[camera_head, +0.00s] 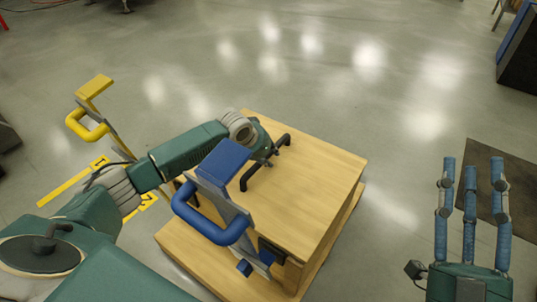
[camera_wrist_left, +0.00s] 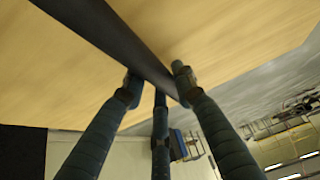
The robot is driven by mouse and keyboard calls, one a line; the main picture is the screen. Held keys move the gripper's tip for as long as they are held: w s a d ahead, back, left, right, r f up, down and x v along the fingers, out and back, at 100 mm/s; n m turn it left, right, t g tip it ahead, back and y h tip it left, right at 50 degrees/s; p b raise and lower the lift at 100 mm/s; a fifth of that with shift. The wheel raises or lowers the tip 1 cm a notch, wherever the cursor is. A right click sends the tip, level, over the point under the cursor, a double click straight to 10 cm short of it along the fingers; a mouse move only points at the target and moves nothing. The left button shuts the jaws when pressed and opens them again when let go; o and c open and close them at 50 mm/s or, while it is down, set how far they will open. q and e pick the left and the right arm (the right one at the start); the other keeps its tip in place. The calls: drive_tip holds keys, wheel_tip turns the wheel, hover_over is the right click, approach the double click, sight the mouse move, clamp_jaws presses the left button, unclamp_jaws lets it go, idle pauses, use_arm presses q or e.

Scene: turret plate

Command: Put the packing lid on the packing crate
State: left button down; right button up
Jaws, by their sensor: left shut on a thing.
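The packing lid (camera_head: 310,180) is a pale wooden panel with a black bar handle (camera_head: 283,141) on top. It lies over the packing crate (camera_head: 200,262), whose pale wood shows below it at the lower left. Whether the lid sits fully down on the crate I cannot tell. My left gripper (camera_head: 267,157) reaches over from the left and is shut on the handle. In the left wrist view, the fingers (camera_wrist_left: 156,84) are on the black bar (camera_wrist_left: 105,32), with the lid's wood (camera_wrist_left: 225,30) behind. My right gripper (camera_head: 472,170) is open and empty, right of the crate.
A post with a blue handle (camera_head: 207,224) stands at the crate's near side, in front of part of it. A yellow-handled post (camera_head: 86,127) stands at the left, by yellow floor markings. A dark mat (camera_head: 510,172) lies at the right.

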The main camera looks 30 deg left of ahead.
use_arm(q)
drive_tip(key=shift+w, duration=0.25)
idle(0.6)
drive_tip(key=c, duration=1.3)
unclamp_jaws()
drive_tip(key=shift+s+r, duration=0.1)
drive_tip(key=shift+s+f, duration=0.3)
drive_tip(key=shift+f, duration=0.2)
drive_tip(key=v, duration=1.1)
drive_tip(key=shift+w+r, duration=0.15)
drive_tip(key=shift+r, duration=0.6)
drive_tip(key=shift+s, duration=0.2)
